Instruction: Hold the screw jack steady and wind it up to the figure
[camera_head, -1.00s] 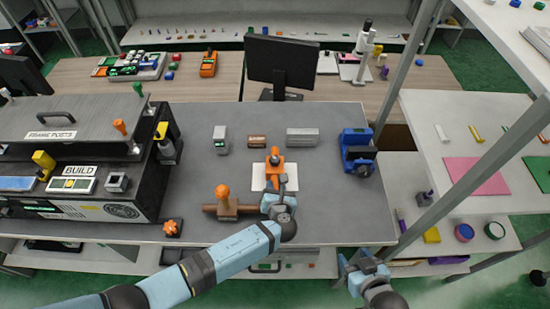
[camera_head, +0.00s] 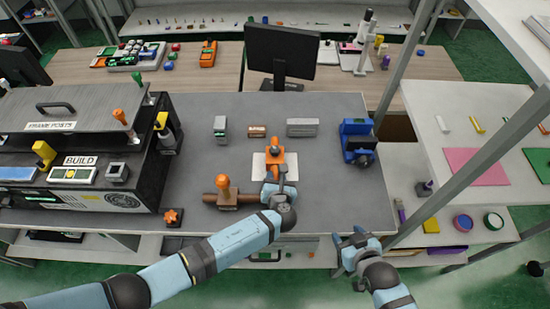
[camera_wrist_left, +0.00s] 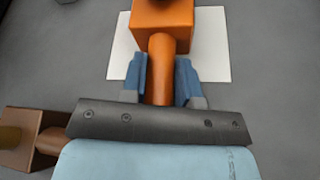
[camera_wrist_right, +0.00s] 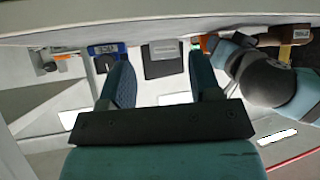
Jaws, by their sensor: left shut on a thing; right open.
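The orange screw jack (camera_head: 277,160) stands on a white sheet (camera_head: 260,168) in the middle of the grey bench. In the left wrist view its orange block (camera_wrist_left: 163,16) and a round orange bar (camera_wrist_left: 159,75) show. My left gripper (camera_head: 270,188) is shut on that bar, with one blue finger on each side in the left wrist view (camera_wrist_left: 159,85). My right gripper (camera_head: 352,243) is open and empty in front of the bench's front edge, apart from the jack. It shows open in the right wrist view (camera_wrist_right: 162,80). No readable figure shows on the jack.
A brown fixture with an orange knob (camera_head: 224,193) stands left of the jack. Small grey and brown blocks (camera_head: 257,131) lie behind it. A blue vise-like device (camera_head: 358,142) stands at the right. A black cabinet (camera_head: 130,175) fills the left. Bare bench lies right of the jack.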

